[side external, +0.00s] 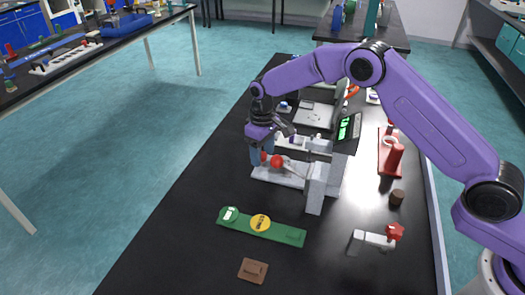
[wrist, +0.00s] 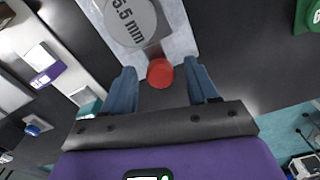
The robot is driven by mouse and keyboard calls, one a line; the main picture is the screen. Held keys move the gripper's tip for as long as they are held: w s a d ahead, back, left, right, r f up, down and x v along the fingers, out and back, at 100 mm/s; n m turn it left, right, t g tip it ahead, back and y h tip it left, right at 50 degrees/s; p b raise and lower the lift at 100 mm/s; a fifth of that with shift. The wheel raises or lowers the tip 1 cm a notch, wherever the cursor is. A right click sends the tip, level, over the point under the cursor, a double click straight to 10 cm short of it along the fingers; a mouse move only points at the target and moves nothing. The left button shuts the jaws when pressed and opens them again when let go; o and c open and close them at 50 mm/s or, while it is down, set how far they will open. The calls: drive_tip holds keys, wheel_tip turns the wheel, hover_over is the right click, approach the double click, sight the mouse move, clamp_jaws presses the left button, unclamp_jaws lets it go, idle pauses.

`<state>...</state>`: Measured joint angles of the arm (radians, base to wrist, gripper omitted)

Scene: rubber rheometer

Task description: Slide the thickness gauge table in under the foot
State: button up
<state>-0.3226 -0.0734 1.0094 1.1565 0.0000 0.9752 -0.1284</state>
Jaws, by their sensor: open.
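The thickness gauge stands mid-bench in the side view, with a pale base (side external: 278,178), an upright body (side external: 316,188) and a lit green display (side external: 348,129). A red ball-like knob (side external: 276,161) shows at its near-left side. In the wrist view, a grey round plate marked 5.5 mm (wrist: 130,20) lies on a pale base, with a red knob (wrist: 160,72) just below it. My gripper (wrist: 160,80) is open, with one blue finger on each side of this knob and visible gaps to both. I cannot make out the foot clearly.
A green strip (side external: 275,232) with green and yellow discs lies in front, near a brown block (side external: 253,270). A red stand (side external: 392,160), a dark cylinder (side external: 397,197) and a pale part with a red knob (side external: 372,240) are on the right. The front-left bench is clear.

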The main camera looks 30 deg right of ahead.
sight(289, 162)
clamp_jaws()
drive_tip(key=shift+s+d, duration=2.7)
drive_tip(key=shift+d, duration=0.1)
drive_tip(key=shift+c, duration=0.3)
unclamp_jaws()
drive_tip(key=shift+o, duration=0.3)
drive_tip(key=shift+r, duration=0.1)
wheel_tip(289, 162, up, 17)
drive_tip(key=shift+r, duration=0.15)
